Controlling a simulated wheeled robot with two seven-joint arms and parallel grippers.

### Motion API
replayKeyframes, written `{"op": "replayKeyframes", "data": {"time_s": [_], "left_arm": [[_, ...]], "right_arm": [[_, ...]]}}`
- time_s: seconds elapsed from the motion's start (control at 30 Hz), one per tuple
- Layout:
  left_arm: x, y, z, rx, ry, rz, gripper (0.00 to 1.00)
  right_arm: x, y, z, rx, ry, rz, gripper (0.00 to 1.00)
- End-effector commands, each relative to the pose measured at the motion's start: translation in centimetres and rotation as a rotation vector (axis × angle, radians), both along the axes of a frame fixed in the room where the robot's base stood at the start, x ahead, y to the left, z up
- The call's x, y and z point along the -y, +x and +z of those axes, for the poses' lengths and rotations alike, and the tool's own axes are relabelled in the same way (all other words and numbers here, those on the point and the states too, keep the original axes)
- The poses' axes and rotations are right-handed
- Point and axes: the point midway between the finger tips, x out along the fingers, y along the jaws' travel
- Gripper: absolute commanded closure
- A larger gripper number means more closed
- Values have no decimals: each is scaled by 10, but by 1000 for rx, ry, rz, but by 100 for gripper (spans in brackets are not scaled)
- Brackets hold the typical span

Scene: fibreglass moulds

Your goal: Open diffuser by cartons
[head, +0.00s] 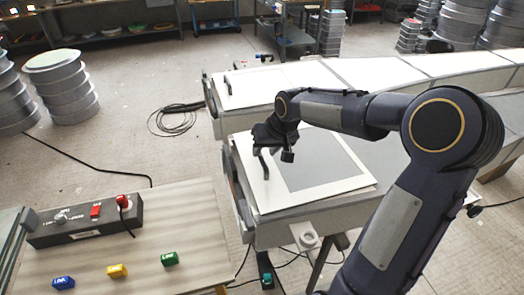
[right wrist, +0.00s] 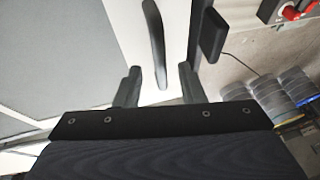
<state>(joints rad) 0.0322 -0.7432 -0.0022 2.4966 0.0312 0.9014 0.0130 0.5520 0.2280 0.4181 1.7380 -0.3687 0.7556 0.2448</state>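A flat panel with a pale border (head: 343,185) and grey middle lies on the nearer mould table in the head view. It appears closed flat. A black bar handle (head: 264,163) stands at its left edge. My right gripper (head: 273,148) is over this edge, close to the handle. In the right wrist view the handle (right wrist: 154,40) runs between the two fingers (right wrist: 158,83), which stand apart with a gap beside it. Whether they touch it I cannot tell. No cartons are clearly recognisable. My left gripper is not in view.
A second pale panel (head: 262,87) with a black handle lies behind. A bench (head: 150,235) at lower left carries a switch box (head: 85,220) and blue, yellow and green blocks. Stacked round moulds (head: 62,85) stand at left. Cables lie on the floor.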

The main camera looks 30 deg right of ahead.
Motion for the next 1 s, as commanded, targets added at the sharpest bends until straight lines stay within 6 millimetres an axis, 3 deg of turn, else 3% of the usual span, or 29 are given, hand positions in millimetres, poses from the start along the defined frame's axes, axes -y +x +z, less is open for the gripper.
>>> {"op": "replayKeyframes", "data": {"time_s": [0.2,0.5,0.77,1.0], "left_arm": [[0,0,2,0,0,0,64],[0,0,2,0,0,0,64],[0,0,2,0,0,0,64],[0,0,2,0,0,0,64]], "right_arm": [[-2,9,-20,-2,0,0,64],[-2,10,-22,1,-1,-1,64],[-2,10,-22,1,-1,-1,98],[-2,10,-22,1,-1,-1,100]]}}
